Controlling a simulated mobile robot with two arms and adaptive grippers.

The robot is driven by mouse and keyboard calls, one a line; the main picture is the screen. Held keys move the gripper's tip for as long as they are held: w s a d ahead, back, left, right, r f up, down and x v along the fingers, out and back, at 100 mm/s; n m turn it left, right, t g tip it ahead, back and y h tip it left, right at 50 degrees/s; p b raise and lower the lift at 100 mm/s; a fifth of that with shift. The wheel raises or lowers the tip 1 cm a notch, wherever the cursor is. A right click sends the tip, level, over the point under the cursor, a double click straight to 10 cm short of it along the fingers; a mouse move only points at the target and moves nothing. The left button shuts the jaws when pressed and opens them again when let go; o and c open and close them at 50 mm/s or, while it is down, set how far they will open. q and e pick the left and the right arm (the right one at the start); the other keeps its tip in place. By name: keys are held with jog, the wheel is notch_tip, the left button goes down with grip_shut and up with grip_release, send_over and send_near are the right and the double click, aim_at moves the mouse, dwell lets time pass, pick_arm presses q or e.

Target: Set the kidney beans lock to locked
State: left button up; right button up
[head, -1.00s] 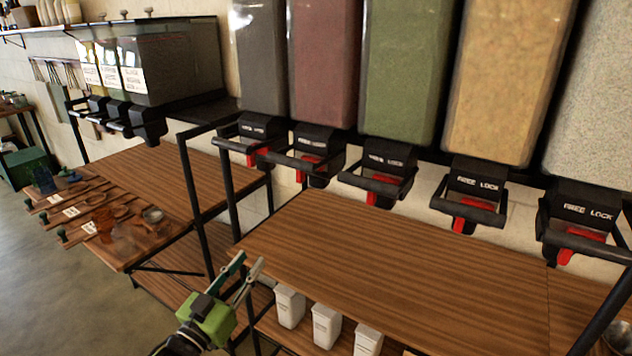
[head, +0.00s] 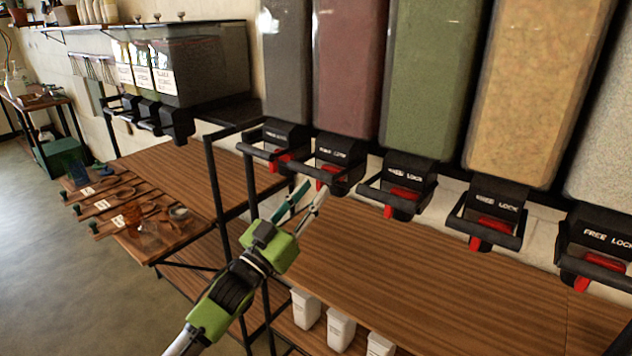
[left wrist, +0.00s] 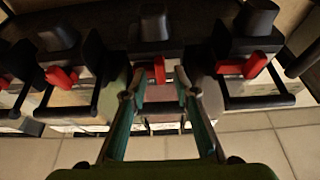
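The dark red bin (head: 347,70), second from left in the head view, appears to hold the kidney beans; its label is not readable. Its black lock housing (head: 340,150) has a red lever (head: 329,176). In the left wrist view that lever (left wrist: 159,69) points straight up the picture between my fingertips, while the neighbouring red levers lie sideways. My left gripper (head: 313,190) is open, just below and in front of this housing. Its fingers straddle the lever's line in the left wrist view; contact cannot be told. My right gripper is not in view.
Neighbouring dispensers with black bar handles (head: 272,150) (head: 395,195) stand close on both sides. A wooden shelf (head: 420,260) runs below, with white containers (head: 341,328) under it. A black frame post (head: 218,190) stands left of my arm.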

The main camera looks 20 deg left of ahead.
pick_arm(q)
jog(key=shift+x, duration=1.2)
grip_shut()
jog(key=shift+s+d+p, duration=0.25)
jog(key=shift+d, duration=0.35)
jog(key=shift+s+d+p, duration=0.25)
jog(key=shift+d, duration=0.35)
jog(key=shift+c, duration=1.7)
grip_release()
jog(key=shift+f, duration=0.1)
jog(key=o, duration=0.3)
jog(key=shift+o, duration=0.2)
jog(key=shift+d, duration=0.1)
